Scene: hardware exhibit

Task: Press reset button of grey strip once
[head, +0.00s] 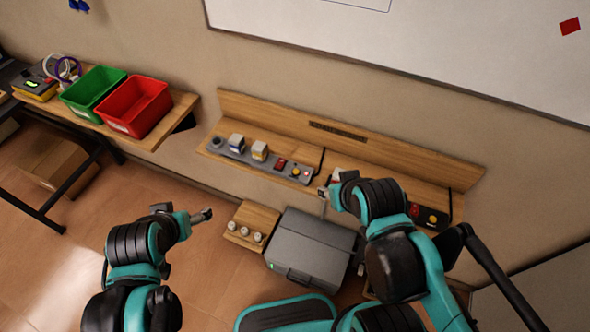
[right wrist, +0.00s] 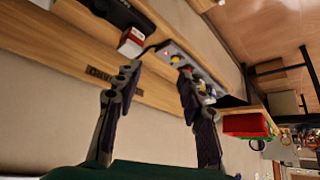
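The grey strip (head: 230,152) lies on the wooden wall shelf in the head view, with plugs on its left part. A red switch (head: 280,163) and a yellow-orange button (head: 295,170) sit near its right end. The strip also shows in the right wrist view (right wrist: 198,66), partly behind a finger. My right gripper (head: 325,191) is just right of and below the strip's right end in the head view. In the right wrist view my right gripper (right wrist: 157,73) is open and empty, apart from the strip. My left gripper (head: 203,215) is below the shelf, away from the strip; its finger opening is unclear.
A black strip (head: 434,217) with a yellow button is on the shelf's right, partly behind my right arm. A red-and-white block (right wrist: 132,41) sits between the strips. A grey case (head: 312,245) stands below the shelf. Green (head: 92,88) and red (head: 137,105) bins are left.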

